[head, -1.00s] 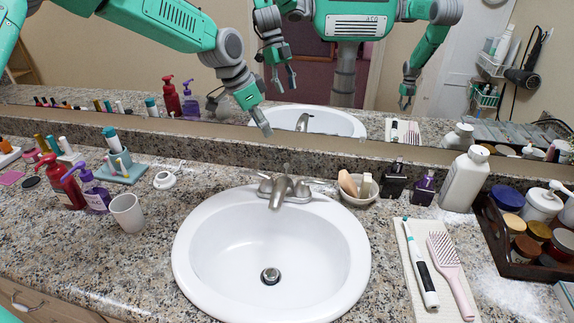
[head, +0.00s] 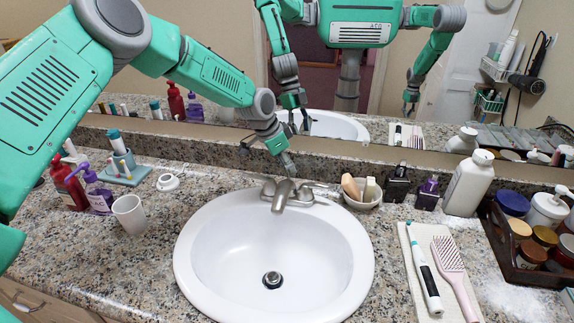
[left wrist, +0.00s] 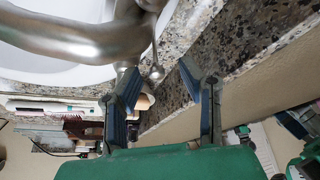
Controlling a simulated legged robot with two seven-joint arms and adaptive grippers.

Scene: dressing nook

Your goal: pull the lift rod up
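The metal faucet (head: 284,190) stands at the back rim of the white sink (head: 210,225). My left gripper (head: 287,166) is just behind the spout, pointing down. In the left wrist view its two blue-padded fingers (left wrist: 162,84) are apart. The lift rod (left wrist: 155,71), a thin metal rod with a small rounded knob, shows behind the faucet body, in the gap between the fingertips. I see no contact with it. In the head view the rod is hidden by the gripper and faucet. My right gripper shows only as a small mirror reflection.
The mirror's backsplash (head: 345,158) runs close behind the gripper. A soap dish (head: 361,198) and dark bottles (head: 397,184) stand right of the faucet. A white cup (head: 129,214) and purple pump bottle (head: 97,190) stand left. A towel (head: 413,262) holds a toothbrush and hairbrush.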

